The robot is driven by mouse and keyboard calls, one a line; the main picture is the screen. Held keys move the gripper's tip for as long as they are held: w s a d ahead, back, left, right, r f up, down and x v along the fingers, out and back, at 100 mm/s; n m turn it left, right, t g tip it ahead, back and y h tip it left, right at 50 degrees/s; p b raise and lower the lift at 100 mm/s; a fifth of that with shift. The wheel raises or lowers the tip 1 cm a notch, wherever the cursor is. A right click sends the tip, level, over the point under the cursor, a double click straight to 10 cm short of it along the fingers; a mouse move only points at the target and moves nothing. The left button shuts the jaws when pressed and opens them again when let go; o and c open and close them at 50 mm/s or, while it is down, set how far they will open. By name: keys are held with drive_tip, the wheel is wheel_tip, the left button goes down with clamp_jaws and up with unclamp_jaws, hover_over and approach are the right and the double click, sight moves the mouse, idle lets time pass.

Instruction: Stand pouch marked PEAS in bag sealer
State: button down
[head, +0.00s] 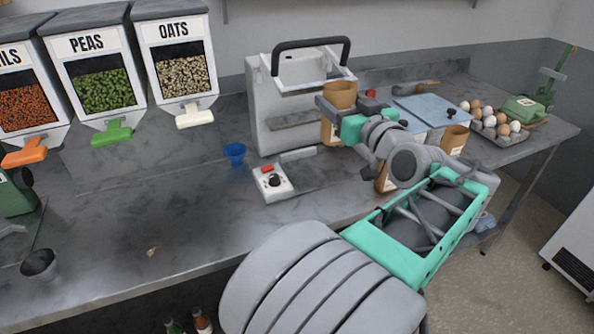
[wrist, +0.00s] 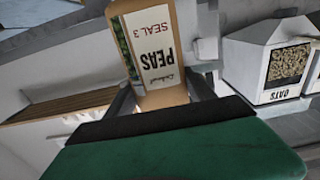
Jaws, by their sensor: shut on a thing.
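The pouch marked PEAS (wrist: 152,50) is brown kraft with a white label reading PEAS and SEAL 3, upside down in the wrist view. My gripper (wrist: 165,95) is shut on it, with a finger on each side. In the head view my gripper (head: 342,127) holds the pouch (head: 340,94) upright in front of the right part of a white machine with a black bar handle (head: 262,108), apparently the bag sealer. The wrist view shows a wooden slat (wrist: 70,103) in a pale frame beside the pouch. My gripper hides the pouch's middle; whether the pouch touches the machine is unclear.
Other brown pouches stand to the right, one (head: 454,140) near a blue board (head: 428,110), another (head: 385,180) partly behind my arm. Eggs (head: 489,118) lie far right. The left counter has free room.

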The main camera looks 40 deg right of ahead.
sight(299, 123)
wheel_tip(299, 123, down, 4)
drive_tip(key=b, duration=0.3)
drive_tip(key=shift+w, duration=0.15)
drive_tip(key=w+f, duration=0.3)
drive_tip(key=w, duration=0.1)
drive_tip(key=w+d+f+p, duration=0.1)
drive_tip(key=w+f, duration=0.2)
drive_tip(key=w, duration=0.2)
drive_tip(key=w+d+f+p, duration=0.1)
drive_tip(key=w+f, duration=0.3)
drive_tip(key=w, duration=0.1)
drive_tip(key=shift+d, duration=0.2)
drive_tip(key=shift+s+f, duration=0.1)
drive_tip(key=shift+f, duration=1.4)
drive_tip(key=shift+d+f, duration=0.1)
drive_tip(key=shift+f, duration=0.1)
drive_tip(key=shift+c, duration=1.6)
unclamp_jaws()
drive_tip(key=shift+r, duration=0.1)
